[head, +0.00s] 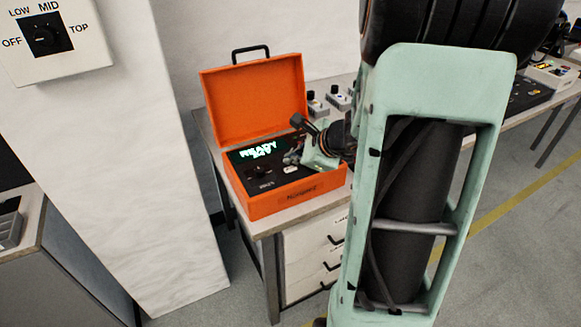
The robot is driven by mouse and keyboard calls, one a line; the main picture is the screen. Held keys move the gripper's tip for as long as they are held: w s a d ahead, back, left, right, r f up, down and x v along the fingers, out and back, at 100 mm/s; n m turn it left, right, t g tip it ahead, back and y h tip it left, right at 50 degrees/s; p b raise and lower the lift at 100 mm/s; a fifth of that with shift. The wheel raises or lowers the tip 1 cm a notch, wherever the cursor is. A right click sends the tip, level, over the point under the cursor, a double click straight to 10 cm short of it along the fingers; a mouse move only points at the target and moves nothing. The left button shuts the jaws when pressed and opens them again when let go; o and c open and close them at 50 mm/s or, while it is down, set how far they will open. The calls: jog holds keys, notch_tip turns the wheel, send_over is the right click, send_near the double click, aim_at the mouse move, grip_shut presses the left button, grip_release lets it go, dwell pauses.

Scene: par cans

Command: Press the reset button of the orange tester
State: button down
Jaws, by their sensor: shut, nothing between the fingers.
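The orange tester (282,202) is an open case with its lid (255,100) raised, standing on the near left end of a bench. Its dark panel has a lit display (259,150) that reads "READY" with a second line that I cannot read surely. A dark knob (260,173) and a small white part (291,169) are on the panel. I cannot tell which part is the reset button. My gripper (291,158) is shut and empty, low over the right part of the panel. It hides some of the panel, and I cannot tell if it touches it.
The bench (264,226) has drawers (307,262) below. Small grey boxes with dark knobs (338,97) stand behind the case. A wall box (50,38) marked OFF, LOW, MID, TOP is at upper left, on a white pillar (150,170). My arm blocks the view at right.

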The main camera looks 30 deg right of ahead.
aim_at(291, 170)
notch_tip(291, 170, up, 5)
jog(key=p, duration=0.4)
dwell(0.8)
